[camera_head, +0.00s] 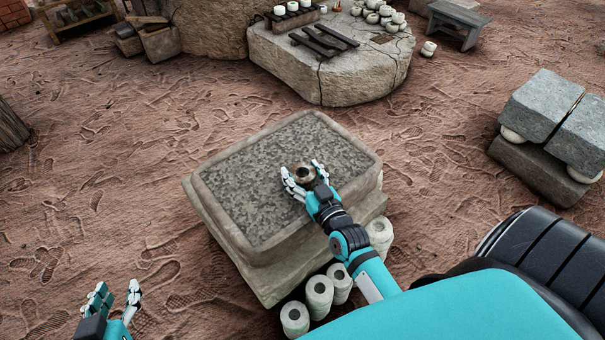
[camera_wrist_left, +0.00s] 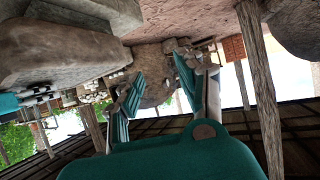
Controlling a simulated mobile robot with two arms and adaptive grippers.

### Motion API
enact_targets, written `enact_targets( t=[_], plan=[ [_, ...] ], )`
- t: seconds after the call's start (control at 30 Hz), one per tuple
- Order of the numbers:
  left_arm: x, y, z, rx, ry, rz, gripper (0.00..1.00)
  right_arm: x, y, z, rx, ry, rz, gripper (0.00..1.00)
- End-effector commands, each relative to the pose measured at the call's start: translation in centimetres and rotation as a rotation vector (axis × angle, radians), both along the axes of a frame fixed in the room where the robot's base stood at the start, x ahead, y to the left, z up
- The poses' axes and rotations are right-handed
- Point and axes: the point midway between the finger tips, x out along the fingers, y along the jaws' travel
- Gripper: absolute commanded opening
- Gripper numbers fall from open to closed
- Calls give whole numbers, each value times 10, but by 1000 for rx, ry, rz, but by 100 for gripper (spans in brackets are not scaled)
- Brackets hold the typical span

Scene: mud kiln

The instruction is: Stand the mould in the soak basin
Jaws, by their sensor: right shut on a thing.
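The soak basin (camera_head: 290,241) is a low rectangular stone trough with a pale rim and a speckled grey inside, in the middle of the head view. The mould (camera_head: 305,174) is a small brownish round piece with a dark opening on top. My right gripper (camera_head: 301,180) is shut on it, over the right half of the basin's inside. I cannot tell whether the mould touches the bottom; the fingers hide its sides. My left gripper (camera_head: 118,299) is open and empty over the ground at the lower left, apart from the basin. Its spread fingers show in the left wrist view (camera_wrist_left: 156,82).
Several pale cylinders (camera_head: 319,292) stand along the basin's near right side. Stone blocks (camera_head: 540,105) are stacked at the right. A round stone slab (camera_head: 345,75) with pots and dark slats stands behind. The reddish ground left of the basin is clear.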

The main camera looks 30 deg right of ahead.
Motion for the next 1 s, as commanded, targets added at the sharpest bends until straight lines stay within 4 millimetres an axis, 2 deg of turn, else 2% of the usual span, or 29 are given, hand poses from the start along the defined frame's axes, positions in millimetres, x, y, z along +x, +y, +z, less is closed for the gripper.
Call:
enact_targets(
  t=[0.3,0.33,0.5,0.87,1.0],
  plan=[
    [2,-1,2,-4,-15,-1,38,0,0,-1,0,-2,0,23],
    [2,-1,3,-4,-17,-1,38,0,0,-2,0,0,0,67],
    [2,-1,2,-4,-15,-1,38,0,0,-2,0,0,0,89],
    [0,-1,2,-1,-3,-1,38,-1,0,2,0,0,0,89],
    [-13,7,-13,25,107,9,38,-22,2,2,-1,4,0,89]
  ],
)
